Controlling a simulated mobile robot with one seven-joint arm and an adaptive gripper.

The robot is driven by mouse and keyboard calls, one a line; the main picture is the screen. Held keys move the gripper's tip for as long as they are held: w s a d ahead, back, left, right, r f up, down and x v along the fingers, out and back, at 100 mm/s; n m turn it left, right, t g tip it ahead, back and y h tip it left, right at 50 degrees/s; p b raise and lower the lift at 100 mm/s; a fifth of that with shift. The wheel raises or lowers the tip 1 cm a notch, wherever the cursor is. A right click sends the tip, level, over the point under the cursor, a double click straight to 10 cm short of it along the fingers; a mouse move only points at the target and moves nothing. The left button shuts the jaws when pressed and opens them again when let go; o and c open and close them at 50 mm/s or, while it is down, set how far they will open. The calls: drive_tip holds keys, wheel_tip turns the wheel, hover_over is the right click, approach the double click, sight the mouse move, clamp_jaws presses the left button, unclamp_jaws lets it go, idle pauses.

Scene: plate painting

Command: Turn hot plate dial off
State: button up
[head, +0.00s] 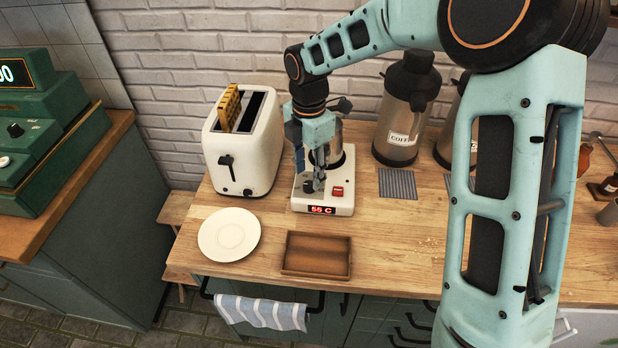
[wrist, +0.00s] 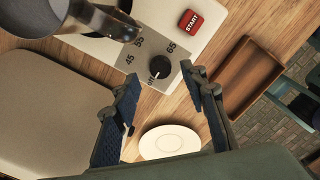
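The white hot plate (head: 340,205) stands on the wooden counter, its red display reading about 55 C. Its round black dial (wrist: 161,67) sits on a grey panel marked 45, 55 and 65, with a partly hidden label beside the dial. I cannot tell its exact setting. My gripper (head: 316,180) points down over the hot plate's front left, at the dial. In the wrist view my gripper (wrist: 159,73) is open, its blue-padded fingers on either side of the dial with gaps visible. Contact with the dial is not evident.
A metal pot (head: 334,152) stands on the hot plate. A red START button (wrist: 190,20) is near the dial. The white toaster (head: 242,145) with bread stands close left. A white plate (head: 229,234) and wooden tray (head: 316,255) lie in front. Coffee dispensers (head: 402,115) stand behind right.

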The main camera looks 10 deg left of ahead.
sight(309, 184)
wheel_tip(309, 184, up, 9)
drive_tip(key=shift+f, duration=0.15)
idle(0.5)
